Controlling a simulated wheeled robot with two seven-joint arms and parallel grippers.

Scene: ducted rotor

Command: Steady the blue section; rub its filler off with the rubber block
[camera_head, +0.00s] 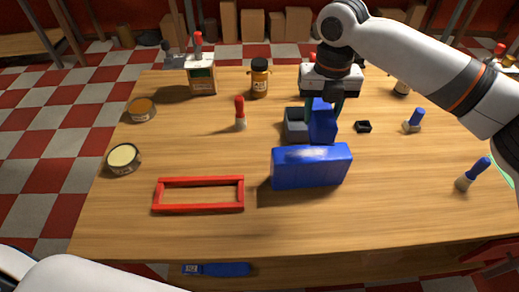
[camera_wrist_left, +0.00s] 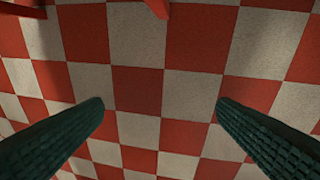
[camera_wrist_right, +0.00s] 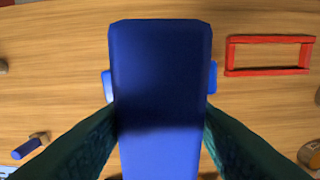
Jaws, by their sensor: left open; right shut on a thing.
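The blue section (camera_head: 311,167) lies on the table, a long box in front of the right gripper. Its ends show behind the held block in the right wrist view (camera_wrist_right: 213,77). My right gripper (camera_head: 322,105) is shut on a smaller blue block, apparently the rubber block (camera_head: 322,124), held upright behind the section and beside a dark grey holder (camera_head: 296,125). The block fills the middle of the right wrist view (camera_wrist_right: 160,75). My left gripper (camera_wrist_left: 160,108) is open and empty over the checkered floor, outside the head view.
A red frame (camera_head: 199,209) lies left of the section. Two round tins (camera_head: 123,158) stand at the left edge, with an amber jar (camera_head: 259,78) at the back. A red-handled tool (camera_head: 240,114) stands behind the frame. Blue-handled tools (camera_head: 473,174) are at right.

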